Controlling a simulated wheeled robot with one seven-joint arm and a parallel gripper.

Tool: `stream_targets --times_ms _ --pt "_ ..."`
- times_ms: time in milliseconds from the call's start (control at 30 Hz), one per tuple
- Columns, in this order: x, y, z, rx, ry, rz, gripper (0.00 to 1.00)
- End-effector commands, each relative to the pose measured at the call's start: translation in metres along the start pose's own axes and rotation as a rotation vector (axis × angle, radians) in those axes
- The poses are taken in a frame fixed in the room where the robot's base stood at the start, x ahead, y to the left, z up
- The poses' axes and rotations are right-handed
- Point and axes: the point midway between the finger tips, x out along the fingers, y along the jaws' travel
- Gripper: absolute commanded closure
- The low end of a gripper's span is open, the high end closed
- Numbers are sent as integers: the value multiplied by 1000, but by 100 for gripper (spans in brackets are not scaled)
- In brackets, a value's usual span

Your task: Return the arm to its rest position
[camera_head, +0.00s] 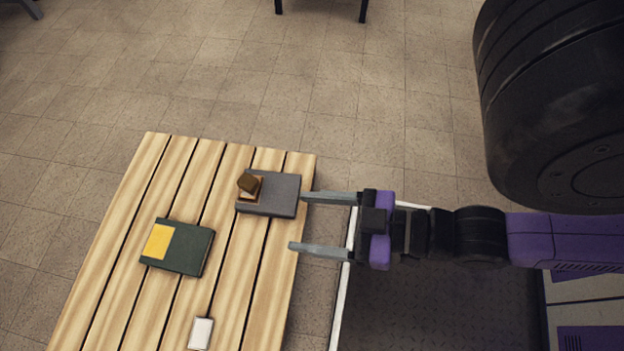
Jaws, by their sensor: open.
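My gripper (300,222) is open and empty, its two grey fingers pointing left at the right edge of the slatted wooden table (228,165). My purple and black arm (475,235) reaches in from the right. The upper fingertip is close to the right side of a dark grey book-like block (284,193); I cannot tell whether they touch. A small brown piece (249,183) sits on the left part of that block.
A dark green book (194,258) with a yellow patch lies on the table, left of centre. A small white box (201,333) lies near the front. Tiled floor (380,90) behind the table is clear, with dark furniture legs at the top edge.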

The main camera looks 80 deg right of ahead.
Motion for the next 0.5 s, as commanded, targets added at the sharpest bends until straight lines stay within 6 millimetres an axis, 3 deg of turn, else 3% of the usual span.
stream_targets --times_ms 267,500 --pt "-5 0 -18 0 0 1 33" --pt "-21 0 -76 0 0 1 33"
